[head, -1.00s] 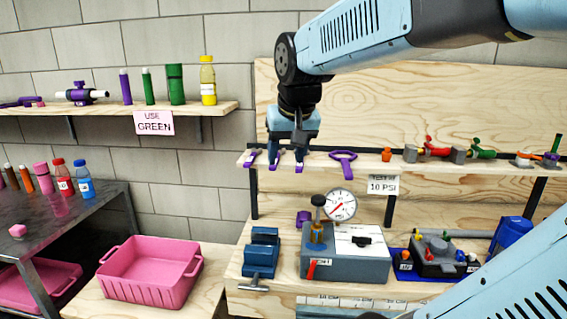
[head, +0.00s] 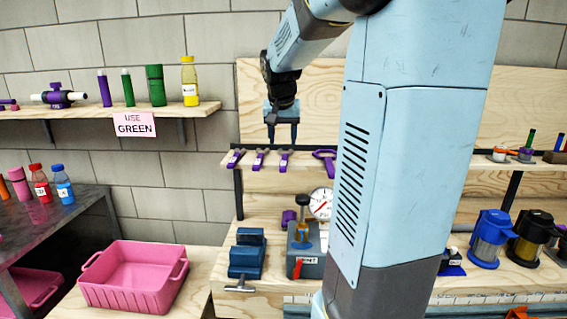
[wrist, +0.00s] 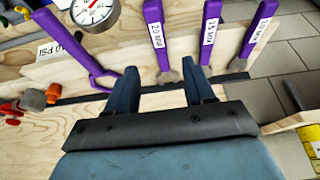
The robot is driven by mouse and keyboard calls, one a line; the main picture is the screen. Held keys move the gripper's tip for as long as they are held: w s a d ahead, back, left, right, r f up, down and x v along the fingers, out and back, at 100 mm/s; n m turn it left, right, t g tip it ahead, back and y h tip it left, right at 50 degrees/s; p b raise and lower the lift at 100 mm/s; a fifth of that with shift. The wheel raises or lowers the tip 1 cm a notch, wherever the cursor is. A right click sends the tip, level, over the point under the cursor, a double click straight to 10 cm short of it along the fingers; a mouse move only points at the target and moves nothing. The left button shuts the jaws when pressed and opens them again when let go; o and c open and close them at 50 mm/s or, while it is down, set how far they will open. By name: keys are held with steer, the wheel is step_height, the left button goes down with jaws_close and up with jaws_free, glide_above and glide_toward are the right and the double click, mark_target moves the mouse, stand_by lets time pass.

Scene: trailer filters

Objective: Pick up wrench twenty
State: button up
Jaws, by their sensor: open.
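Wrench twenty (wrist: 156,36), purple with a white label reading 20, shows in the wrist view with its grey head just beyond my fingertips. In the head view it is the rightmost of the three purple wrenches (head: 284,161) along the upper shelf edge. My gripper (head: 282,134) is above that shelf, over the wrenches, with its fingers pointing down. In the wrist view my gripper (wrist: 160,72) is open and empty. The wrench head lies roughly in line with the gap between the fingers; contact is not visible.
Wrench fifteen (wrist: 207,32) is close beside wrench twenty, with wrench ten (wrist: 259,25) beyond. A purple looped tool (head: 325,156) is on the other side. A gauge (head: 320,204) stands below the shelf (head: 233,174). A pink bin (head: 134,280) sits lower left. My arm hides the shelf's middle.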

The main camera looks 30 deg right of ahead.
mark_target(284, 161)
steer(key=shift+x, duration=4.2)
steer(key=shift+w+d+f, duration=0.1)
steer(key=shift+d+f, duration=0.05)
steer(key=shift+c, duration=0.2)
jaws_close()
